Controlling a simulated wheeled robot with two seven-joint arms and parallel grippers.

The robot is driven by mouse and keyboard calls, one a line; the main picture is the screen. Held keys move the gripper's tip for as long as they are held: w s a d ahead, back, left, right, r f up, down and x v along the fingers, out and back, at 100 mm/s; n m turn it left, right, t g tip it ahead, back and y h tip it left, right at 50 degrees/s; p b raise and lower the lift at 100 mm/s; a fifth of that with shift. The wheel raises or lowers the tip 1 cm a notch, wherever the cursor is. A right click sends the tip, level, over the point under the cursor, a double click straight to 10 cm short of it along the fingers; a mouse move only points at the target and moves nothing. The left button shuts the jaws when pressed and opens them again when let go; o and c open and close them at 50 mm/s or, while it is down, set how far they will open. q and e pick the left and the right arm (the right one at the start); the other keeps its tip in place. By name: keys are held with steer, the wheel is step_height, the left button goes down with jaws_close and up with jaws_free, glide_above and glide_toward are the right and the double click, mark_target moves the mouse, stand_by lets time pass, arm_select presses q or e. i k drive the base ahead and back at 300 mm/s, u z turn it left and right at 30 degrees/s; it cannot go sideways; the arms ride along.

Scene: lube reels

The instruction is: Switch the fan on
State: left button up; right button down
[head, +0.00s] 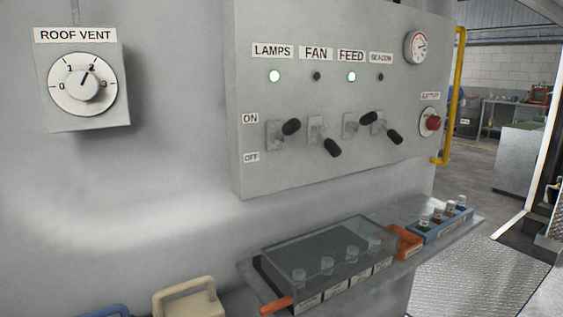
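A grey control panel (330,180) on the wall carries a row of lever switches with black knobs. The FAN label (316,54) sits above a dark indicator (316,76). The fan lever (332,147) points down, towards the OFF label (251,157). The LAMPS lever (290,127) and the FEED lever (367,118) point up, and their indicators glow green. The lever on the right (394,136), under a small label that seems to read BEACON, points down and its indicator is dark. Neither of my grippers is in view.
A ROOF VENT dial (84,84) is at left. A gauge (416,47) and red button (433,122) are on the panel's right, beside a yellow rail (449,100). Below, a shelf holds a clear-lidded box (325,258) and a blue tray (443,228). Space before the levers is clear.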

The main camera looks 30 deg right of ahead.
mark_target(333, 148)
steer(key=k, duration=0.7)
steer(key=z, duration=0.7)
steer(key=i, duration=0.5)
